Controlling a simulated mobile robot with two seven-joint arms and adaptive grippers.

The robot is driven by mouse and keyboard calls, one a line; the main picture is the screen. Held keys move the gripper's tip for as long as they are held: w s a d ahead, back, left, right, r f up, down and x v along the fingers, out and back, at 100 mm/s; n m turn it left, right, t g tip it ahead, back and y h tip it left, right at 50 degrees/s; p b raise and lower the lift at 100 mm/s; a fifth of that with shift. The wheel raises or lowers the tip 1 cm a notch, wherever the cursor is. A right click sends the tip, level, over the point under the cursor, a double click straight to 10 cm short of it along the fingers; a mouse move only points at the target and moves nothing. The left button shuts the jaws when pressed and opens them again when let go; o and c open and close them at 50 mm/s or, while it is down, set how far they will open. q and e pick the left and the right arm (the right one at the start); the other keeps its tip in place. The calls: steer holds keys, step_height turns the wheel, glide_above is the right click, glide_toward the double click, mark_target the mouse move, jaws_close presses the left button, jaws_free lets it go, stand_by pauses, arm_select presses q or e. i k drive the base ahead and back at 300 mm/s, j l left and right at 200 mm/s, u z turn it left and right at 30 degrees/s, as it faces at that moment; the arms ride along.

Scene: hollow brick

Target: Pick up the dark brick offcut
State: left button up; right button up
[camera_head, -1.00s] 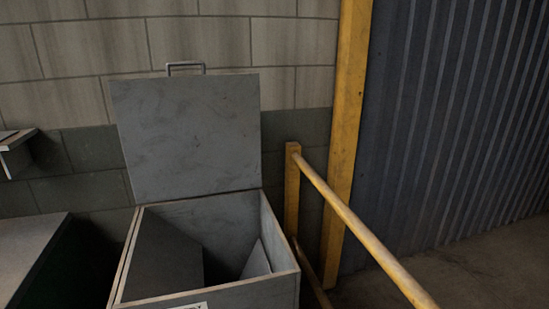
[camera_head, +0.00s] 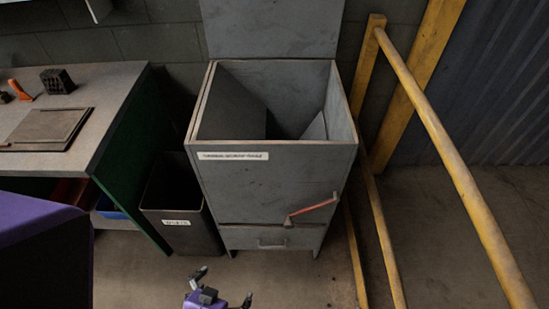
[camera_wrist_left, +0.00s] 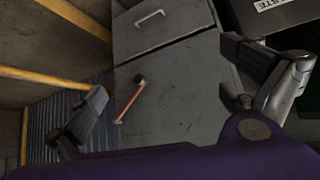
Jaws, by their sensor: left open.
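A dark block with holes (camera_head: 58,80), which looks like the dark brick offcut, stands on the workbench (camera_head: 113,90) at the upper left of the head view. My left gripper (camera_head: 223,287) is at the bottom of the head view, low in front of the grey cabinet, open and empty. It is well to the right of the block and nearer to me. In the left wrist view my left gripper (camera_wrist_left: 165,85) has its fingers wide apart, with the cabinet front beyond them. The block does not show there. My right gripper is not in view.
The open grey cabinet (camera_head: 265,185) has a red-handled lever (camera_head: 312,208) on its front. A dark bin (camera_head: 180,203) stands between it and the bench. A flat board (camera_head: 47,128) and an orange-handled tool (camera_head: 19,90) lie on the bench. Yellow rails (camera_head: 450,160) run along the right.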

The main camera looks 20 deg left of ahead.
mark_target(56, 81)
steer(key=u, duration=1.95)
steer(key=j+z, duration=0.1)
steer(key=z, duration=0.35)
steer(key=i+j+z, duration=0.1)
steer(key=z, duration=0.35)
steer(key=j+z, duration=0.2)
steer(key=z, duration=0.2)
steer(key=j+z, duration=0.3)
steer(key=j, duration=0.25)
steer(key=j+z, duration=0.25)
steer(key=j, duration=0.3)
